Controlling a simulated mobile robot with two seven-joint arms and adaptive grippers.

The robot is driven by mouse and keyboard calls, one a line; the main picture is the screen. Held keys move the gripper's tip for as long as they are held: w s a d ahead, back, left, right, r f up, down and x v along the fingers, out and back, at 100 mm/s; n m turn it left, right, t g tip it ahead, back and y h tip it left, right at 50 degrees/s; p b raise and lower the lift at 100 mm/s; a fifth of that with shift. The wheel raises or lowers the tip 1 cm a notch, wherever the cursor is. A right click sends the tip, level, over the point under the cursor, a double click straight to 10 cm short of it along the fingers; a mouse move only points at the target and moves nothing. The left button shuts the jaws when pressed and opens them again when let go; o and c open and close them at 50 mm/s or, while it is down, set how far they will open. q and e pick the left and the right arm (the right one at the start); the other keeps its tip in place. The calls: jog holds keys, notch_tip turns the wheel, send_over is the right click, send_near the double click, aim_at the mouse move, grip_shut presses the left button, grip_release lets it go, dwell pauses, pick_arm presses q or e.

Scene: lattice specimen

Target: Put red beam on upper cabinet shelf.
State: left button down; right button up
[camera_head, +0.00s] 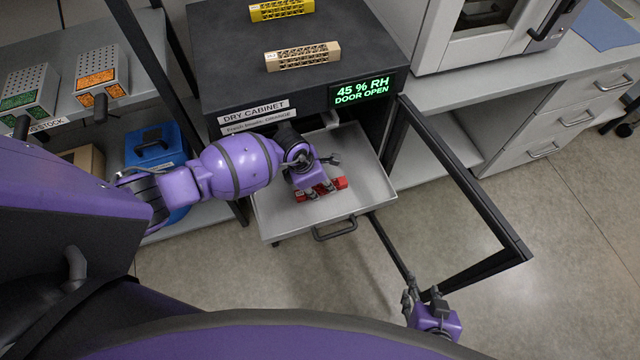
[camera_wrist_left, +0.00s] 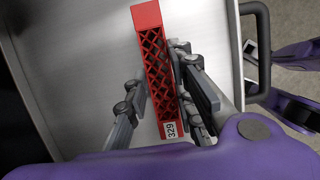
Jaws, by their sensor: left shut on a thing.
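The red beam (camera_head: 321,189) is a short lattice bar with a label marked 329, seen in the left wrist view (camera_wrist_left: 154,62). My left gripper (camera_head: 318,187) is shut on it, with fingers on both long sides in the left wrist view (camera_wrist_left: 162,92). The beam is over the pulled-out metal tray (camera_head: 362,165) of the dry cabinet; I cannot tell whether it touches the tray. The dry cabinet (camera_head: 225,72) stands behind, its interior mostly hidden from above. My right gripper (camera_head: 424,296) is empty near the door's lower end, its fingers apart.
The cabinet's framed door (camera_head: 465,185) stands open to the right. A yellow beam (camera_head: 282,9) and a tan beam (camera_head: 302,56) lie on the cabinet top. Open floor lies in front.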

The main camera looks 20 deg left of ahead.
pick_arm(q)
jog(key=c, duration=1.5)
grip_release()
jog(key=shift+f, duration=0.15)
